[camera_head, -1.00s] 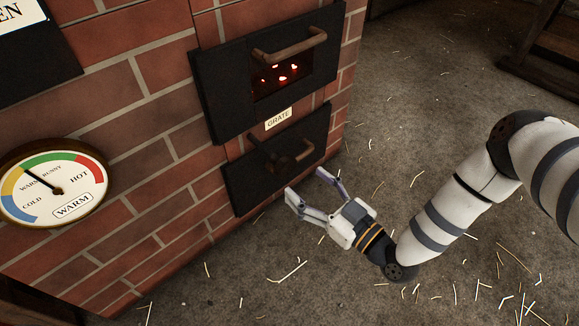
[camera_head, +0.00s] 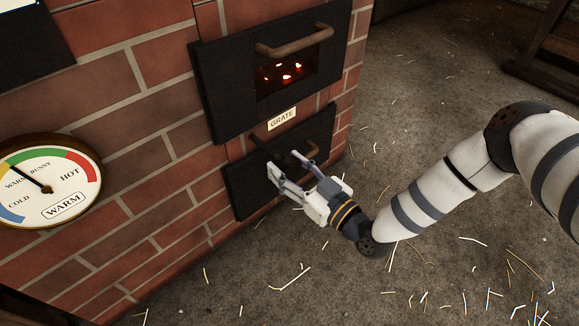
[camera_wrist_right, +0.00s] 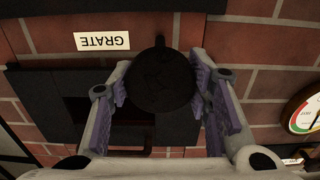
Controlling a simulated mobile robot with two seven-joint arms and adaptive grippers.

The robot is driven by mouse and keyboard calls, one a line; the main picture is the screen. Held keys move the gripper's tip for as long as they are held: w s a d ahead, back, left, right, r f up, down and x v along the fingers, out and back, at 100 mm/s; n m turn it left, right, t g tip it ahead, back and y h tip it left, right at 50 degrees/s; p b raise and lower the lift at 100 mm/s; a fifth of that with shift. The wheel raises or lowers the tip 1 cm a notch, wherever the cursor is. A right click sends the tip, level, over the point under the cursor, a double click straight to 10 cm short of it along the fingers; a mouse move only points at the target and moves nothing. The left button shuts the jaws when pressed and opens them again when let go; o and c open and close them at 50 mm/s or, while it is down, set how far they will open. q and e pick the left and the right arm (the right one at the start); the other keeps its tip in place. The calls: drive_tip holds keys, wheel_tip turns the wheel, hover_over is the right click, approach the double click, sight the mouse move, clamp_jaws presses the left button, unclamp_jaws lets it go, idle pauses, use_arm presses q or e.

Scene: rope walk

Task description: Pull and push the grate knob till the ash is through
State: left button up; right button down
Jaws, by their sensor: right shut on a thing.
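The grate knob (camera_wrist_right: 160,82) is a dark round ball in the right wrist view, set below the upside-down GRATE label (camera_wrist_right: 102,41). My right gripper (camera_wrist_right: 163,90) is shut on it, with a purple-padded finger on each side. In the head view my right gripper (camera_head: 289,162) reaches to the lower black door (camera_head: 245,190) and its fingers largely hide the knob. How far the knob stands out is hard to tell. Ash cannot be made out. My left gripper is out of view.
The upper black door (camera_head: 222,85) has a wooden handle (camera_head: 292,43) and glowing embers (camera_head: 284,73) behind its window. A round gauge (camera_head: 45,182) on the brick wall reads WARM. The straw-strewn floor (camera_head: 430,150) at the right is open.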

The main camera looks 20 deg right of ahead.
sight(269, 148)
drive_tip(key=b+x, duration=0.1)
drive_tip(key=x, duration=0.5)
drive_tip(key=shift+w+f, duration=0.15)
drive_tip(key=shift+w, duration=0.2)
drive_tip(key=shift+a, duration=0.1)
drive_tip(key=c, duration=0.8)
unclamp_jaws()
drive_tip(key=shift+w, duration=0.1)
drive_tip(key=v, duration=1.2)
drive_tip(key=shift+a, duration=0.1)
